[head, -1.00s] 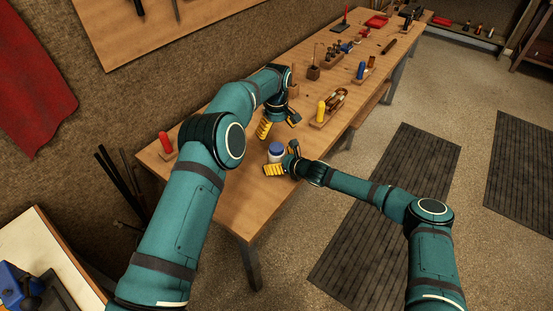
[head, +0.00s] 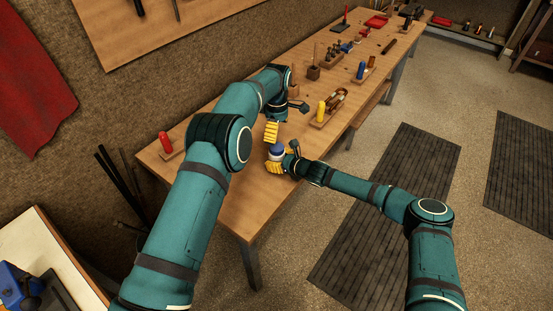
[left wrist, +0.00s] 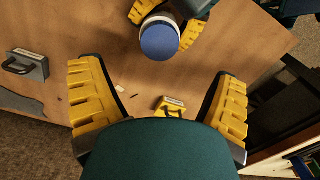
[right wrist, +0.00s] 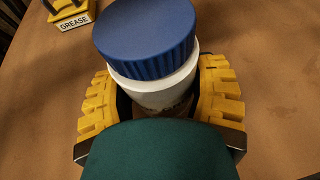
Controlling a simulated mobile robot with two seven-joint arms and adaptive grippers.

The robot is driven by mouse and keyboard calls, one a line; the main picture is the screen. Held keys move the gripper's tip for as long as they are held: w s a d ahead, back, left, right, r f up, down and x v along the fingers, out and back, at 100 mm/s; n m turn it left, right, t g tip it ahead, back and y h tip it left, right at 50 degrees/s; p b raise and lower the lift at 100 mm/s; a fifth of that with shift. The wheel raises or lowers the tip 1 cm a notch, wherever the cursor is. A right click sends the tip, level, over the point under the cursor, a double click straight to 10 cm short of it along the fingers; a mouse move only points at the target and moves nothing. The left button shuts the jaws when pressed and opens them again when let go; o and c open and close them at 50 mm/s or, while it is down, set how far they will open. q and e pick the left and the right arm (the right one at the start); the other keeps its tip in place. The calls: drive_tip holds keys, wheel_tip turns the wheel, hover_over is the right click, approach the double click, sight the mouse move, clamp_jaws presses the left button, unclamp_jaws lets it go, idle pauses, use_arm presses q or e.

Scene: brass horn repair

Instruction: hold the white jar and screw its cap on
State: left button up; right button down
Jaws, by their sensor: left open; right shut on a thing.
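The white jar (right wrist: 160,95) stands upright with its blue cap (right wrist: 147,40) on top; whether the threads are engaged I cannot tell. My right gripper (head: 281,166) is shut around the jar's body, a yellow pad on each side. In the head view the jar and cap (head: 276,149) are partly covered by the grippers. My left gripper (head: 285,122) is open and empty, just beyond the jar. In the left wrist view the cap (left wrist: 159,41) lies ahead of the two spread fingers, not between them.
A yellow block labelled GREASE (right wrist: 74,17) is on the workbench (head: 231,205) near the jar. A yellow-handled tool (head: 321,111) and a red-handled tool (head: 165,142) stand on wooden bases.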

sight(277, 147)
use_arm(q)
drive_tip(key=shift+n, duration=0.7)
drive_tip(key=shift+f, duration=4)
drive_tip(key=c, duration=1.3)
drive_tip(key=shift+c, duration=0.2)
drive_tip(key=shift+m, duration=0.3)
drive_tip(key=m, duration=1.3)
